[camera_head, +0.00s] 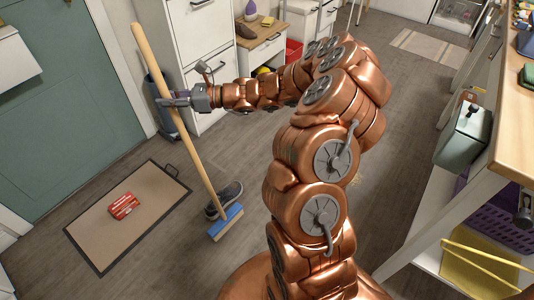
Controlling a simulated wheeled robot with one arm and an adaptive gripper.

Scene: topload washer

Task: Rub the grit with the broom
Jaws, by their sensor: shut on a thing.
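The broom has a long wooden handle (188,135) and a blue head (226,222). It stands tilted, its top leaning to the upper left and its head down at the floor. My gripper (168,101) is shut on the upper part of the handle. I cannot tell whether the bristles touch the floor. Small pale yellowish specks, possibly the grit (358,176), show on the floor just right of my arm. My arm may hide more of them.
A dark shoe (224,200) lies right behind the broom head. A tan mat (130,225) with a red box (123,206) is at the left. White drawers (197,45) stand behind my gripper. A workbench with shelves (470,200) lines the right side. Floor toward the back is open.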

